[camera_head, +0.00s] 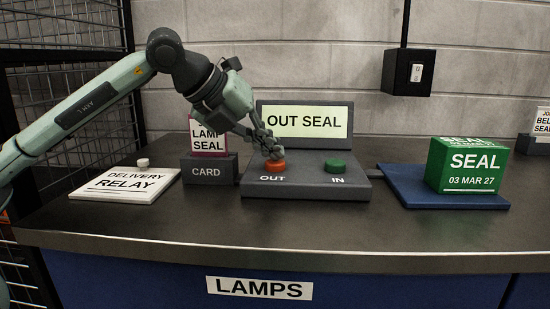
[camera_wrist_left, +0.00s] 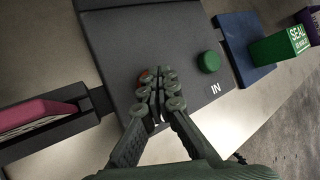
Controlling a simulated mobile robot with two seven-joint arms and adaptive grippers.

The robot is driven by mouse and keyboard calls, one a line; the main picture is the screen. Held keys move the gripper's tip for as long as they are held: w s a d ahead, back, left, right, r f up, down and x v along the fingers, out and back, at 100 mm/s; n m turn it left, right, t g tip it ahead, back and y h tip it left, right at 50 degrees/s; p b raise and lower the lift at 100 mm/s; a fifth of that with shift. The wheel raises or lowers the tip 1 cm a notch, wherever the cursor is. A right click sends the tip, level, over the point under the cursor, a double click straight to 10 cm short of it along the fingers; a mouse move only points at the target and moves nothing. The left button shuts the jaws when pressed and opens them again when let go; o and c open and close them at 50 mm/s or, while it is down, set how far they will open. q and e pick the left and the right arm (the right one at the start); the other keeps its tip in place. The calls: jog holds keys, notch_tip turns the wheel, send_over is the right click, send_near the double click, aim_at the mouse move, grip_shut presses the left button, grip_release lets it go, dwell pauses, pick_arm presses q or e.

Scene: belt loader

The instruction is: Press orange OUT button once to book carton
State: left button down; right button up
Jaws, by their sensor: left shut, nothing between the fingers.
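The orange OUT button (camera_head: 275,166) sits on the dark console (camera_head: 305,190), left of the green IN button (camera_head: 335,166). The console's screen (camera_head: 306,123) reads OUT SEAL. My left gripper (camera_head: 274,155) is shut and empty, its fingertips at the OUT button from above; I cannot tell whether the button is pressed down. In the left wrist view the shut fingers (camera_wrist_left: 160,88) cover most of the orange button (camera_wrist_left: 145,76), and the green button (camera_wrist_left: 208,62) is clear to the right. The green SEAL carton (camera_head: 468,171) rests on a blue pad (camera_head: 405,190). My right gripper is not seen.
A card holder (camera_head: 210,170) with a LAMP SEAL card (camera_head: 207,136) stands just left of the console. A DELIVERY RELAY plate (camera_head: 110,186) with a white knob lies farther left. The counter's front strip (camera_head: 200,222) is clear. A dark box (camera_head: 409,72) hangs by the wall.

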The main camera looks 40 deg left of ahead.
aim_at(271, 162)
pick_arm(q)
jog(key=shift+r+p, duration=0.5)
jog(key=shift+r, duration=0.2)
jog(key=shift+r, duration=0.1)
notch_tip(271, 162, up, 5)
jog(key=p, duration=0.4)
jog(key=shift+p, duration=0.35)
